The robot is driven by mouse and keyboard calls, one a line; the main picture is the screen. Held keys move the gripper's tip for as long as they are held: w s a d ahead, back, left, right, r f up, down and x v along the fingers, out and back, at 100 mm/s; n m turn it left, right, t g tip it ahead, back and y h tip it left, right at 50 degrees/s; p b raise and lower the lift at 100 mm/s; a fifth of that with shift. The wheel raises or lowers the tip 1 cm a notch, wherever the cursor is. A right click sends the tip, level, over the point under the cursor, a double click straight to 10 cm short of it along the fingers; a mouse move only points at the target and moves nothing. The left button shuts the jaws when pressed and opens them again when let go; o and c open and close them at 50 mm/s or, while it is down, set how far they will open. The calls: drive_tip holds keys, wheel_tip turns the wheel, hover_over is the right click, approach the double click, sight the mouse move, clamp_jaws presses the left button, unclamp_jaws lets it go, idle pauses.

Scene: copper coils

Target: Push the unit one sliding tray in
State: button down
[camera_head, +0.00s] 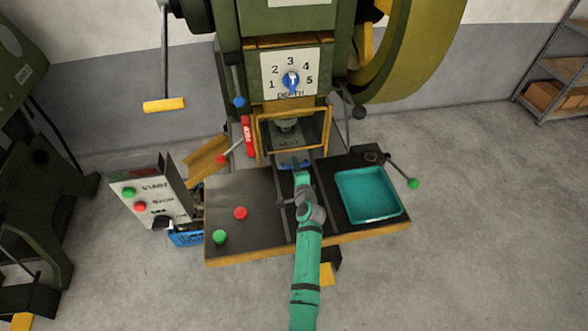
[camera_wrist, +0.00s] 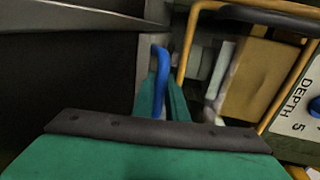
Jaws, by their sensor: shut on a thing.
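The sliding tray's blue handle (camera_head: 291,164) shows at the front of the press opening, in the channel between the rails. My green gripper (camera_head: 301,177) reaches up to it from the front of the bench. In the wrist view the blue handle (camera_wrist: 160,82) stands between the green fingers of my gripper (camera_wrist: 164,100), which are shut on it. Most of the tray itself is hidden by my gripper and the press frame, so how deep it sits is hard to tell.
A yellow guard frame (camera_head: 327,130) surrounds the press opening. A teal bin (camera_head: 368,195) lies on the bench at right. Red (camera_head: 240,213) and green (camera_head: 220,237) buttons stand on the bench at left. A green-knobbed lever (camera_head: 412,183) sticks out at right. A START/STOP box (camera_head: 150,190) stands at left.

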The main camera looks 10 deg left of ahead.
drive_tip(key=shift+s+a, duration=0.1)
drive_tip(key=shift+a, duration=0.3)
